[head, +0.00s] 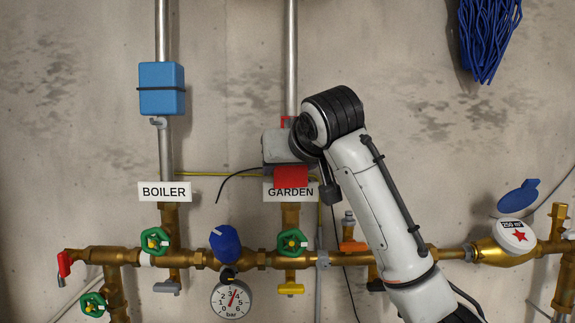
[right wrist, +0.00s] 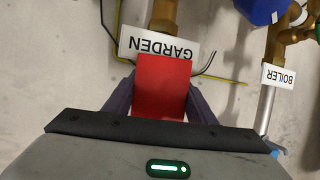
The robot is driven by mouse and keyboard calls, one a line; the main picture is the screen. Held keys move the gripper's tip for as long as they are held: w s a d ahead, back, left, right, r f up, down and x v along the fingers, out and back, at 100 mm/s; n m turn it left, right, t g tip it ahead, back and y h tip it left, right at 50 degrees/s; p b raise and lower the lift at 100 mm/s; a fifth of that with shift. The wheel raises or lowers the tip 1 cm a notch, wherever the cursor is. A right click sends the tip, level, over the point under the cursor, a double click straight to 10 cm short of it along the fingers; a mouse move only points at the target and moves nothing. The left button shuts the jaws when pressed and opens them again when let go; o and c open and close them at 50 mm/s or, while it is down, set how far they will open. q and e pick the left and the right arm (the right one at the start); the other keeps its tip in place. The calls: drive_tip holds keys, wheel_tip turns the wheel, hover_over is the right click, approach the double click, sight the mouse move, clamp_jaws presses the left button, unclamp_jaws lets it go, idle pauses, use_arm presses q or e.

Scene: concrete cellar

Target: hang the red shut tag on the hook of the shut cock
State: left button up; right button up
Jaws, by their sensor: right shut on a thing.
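The red tag (head: 291,177) is held in my right gripper (head: 290,166), in front of the GARDEN sign (head: 275,193) and covering its upper part. In the right wrist view the red tag (right wrist: 163,86) sits between the two dark fingers, over the GARDEN sign (right wrist: 135,42). Behind the gripper, a small red part (head: 286,121) shows on the garden riser, mostly hidden. The boiler branch has a green handwheel (head: 155,241). I cannot make out a hook. My left gripper is not in view.
A brass pipe (head: 195,257) runs across the wall with a pressure gauge (head: 232,299), a blue knob (head: 224,243) and a water meter (head: 516,236). A blue box (head: 162,88) is strapped on the boiler riser. A blue bundle (head: 488,35) hangs upper right.

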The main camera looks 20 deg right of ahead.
idle(0.4)
drive_tip(key=o, duration=1.1)
